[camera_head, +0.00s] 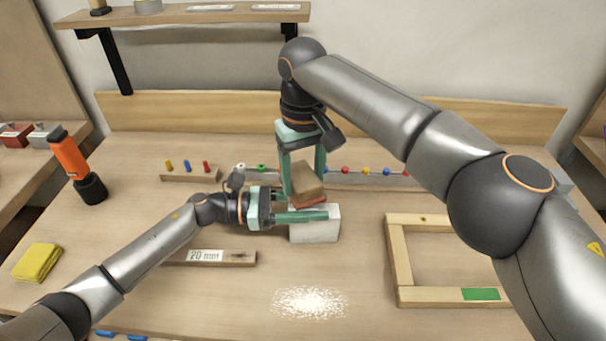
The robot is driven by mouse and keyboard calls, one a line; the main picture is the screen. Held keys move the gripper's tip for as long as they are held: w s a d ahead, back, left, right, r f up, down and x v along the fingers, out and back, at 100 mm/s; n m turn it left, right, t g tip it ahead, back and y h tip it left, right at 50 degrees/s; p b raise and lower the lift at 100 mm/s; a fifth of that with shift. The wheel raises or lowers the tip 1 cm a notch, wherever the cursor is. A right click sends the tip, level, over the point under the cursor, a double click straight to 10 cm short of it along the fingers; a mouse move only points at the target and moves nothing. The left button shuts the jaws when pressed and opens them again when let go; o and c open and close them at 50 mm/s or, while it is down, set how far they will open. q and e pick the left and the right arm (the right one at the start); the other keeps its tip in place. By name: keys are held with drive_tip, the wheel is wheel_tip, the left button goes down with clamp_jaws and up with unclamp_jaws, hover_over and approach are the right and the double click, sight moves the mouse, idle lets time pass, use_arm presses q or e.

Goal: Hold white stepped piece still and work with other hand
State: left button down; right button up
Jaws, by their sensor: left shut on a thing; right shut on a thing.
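The white stepped piece (318,233) stands on the workbench near the middle. My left gripper (302,208) reaches in from the left and is shut on the white piece, with one green finger across its near upper side. My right gripper (304,182) points down from above and is shut on a brown block with a red underside (308,190). The block is at the top of the white piece; whether they touch is hard to tell. The step of the white piece is mostly hidden by the fingers and block.
A pale powder patch (310,302) lies in front. A wooden frame (405,297) lies at right, and a "20 mm" board (245,258) at left. An orange-black tool (70,156), yellow cloth (37,262) and peg strip (190,176) are farther left. A shelf (220,14) hangs above.

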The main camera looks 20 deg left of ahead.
sight(305, 203)
drive_tip(key=shift+f, duration=0.75)
drive_tip(key=shift+r, duration=0.15)
drive_tip(key=shift+s, duration=0.1)
drive_tip(key=shift+s+d, duration=0.35)
drive_tip(key=shift+s, duration=0.5)
drive_tip(key=shift+s+d, duration=0.3)
drive_tip(key=shift+s, duration=0.5)
drive_tip(key=shift+w+a, duration=0.3)
drive_tip(key=shift+w, duration=0.5)
drive_tip(key=shift+w+a, duration=0.3)
drive_tip(key=shift+w, duration=0.65)
drive_tip(key=shift+f, duration=0.3)
